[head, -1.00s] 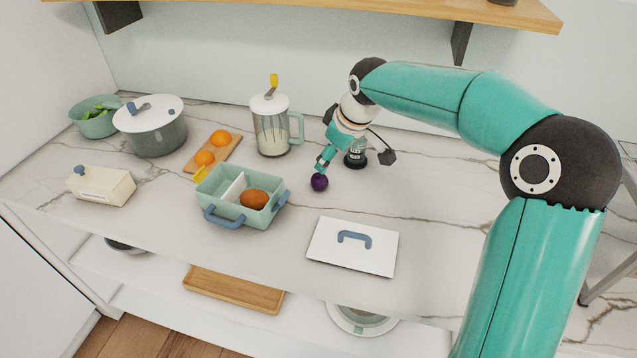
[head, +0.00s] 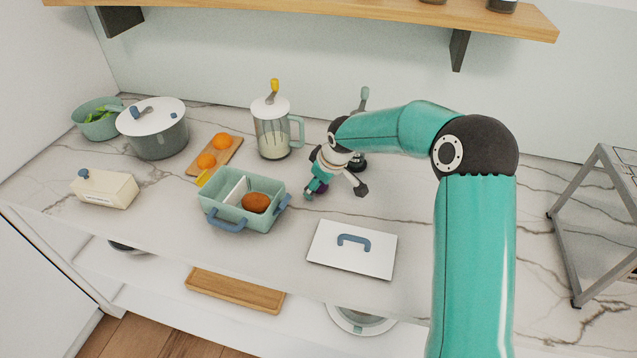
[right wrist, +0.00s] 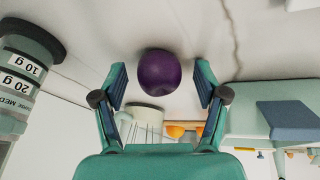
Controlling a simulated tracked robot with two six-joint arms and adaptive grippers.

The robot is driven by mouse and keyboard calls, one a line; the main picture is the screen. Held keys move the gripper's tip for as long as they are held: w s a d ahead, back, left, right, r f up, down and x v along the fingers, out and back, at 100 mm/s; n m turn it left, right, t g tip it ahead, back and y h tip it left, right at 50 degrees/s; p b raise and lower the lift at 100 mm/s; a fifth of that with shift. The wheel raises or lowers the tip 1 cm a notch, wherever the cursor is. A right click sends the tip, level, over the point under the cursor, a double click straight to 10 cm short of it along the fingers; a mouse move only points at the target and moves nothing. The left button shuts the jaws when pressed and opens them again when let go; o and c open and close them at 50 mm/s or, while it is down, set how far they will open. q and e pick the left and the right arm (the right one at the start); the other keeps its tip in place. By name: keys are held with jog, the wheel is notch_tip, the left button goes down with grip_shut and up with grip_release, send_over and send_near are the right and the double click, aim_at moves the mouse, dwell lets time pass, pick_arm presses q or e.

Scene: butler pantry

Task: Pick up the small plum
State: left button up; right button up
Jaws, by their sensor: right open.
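The small plum (right wrist: 160,72) is dark purple and round and rests on the marble counter. In the right wrist view it lies between the two fingertips of my right gripper (right wrist: 161,80), which is open, with a gap on each side of the plum. In the head view my right gripper (head: 336,190) is low over the counter, and only a purple sliver of the plum (head: 321,188) shows beside a finger. My left gripper is in neither view.
A green open box (head: 225,212) with a brown item stands left of the gripper, its white lid (head: 350,262) in front. A glass jug (head: 272,135) is behind. A labelled cylinder (right wrist: 22,85) stands close to the left finger in the wrist view.

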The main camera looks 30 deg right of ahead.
jog(key=c, duration=1.2)
jog(key=shift+r, duration=0.1)
jog(key=shift+c, duration=0.2)
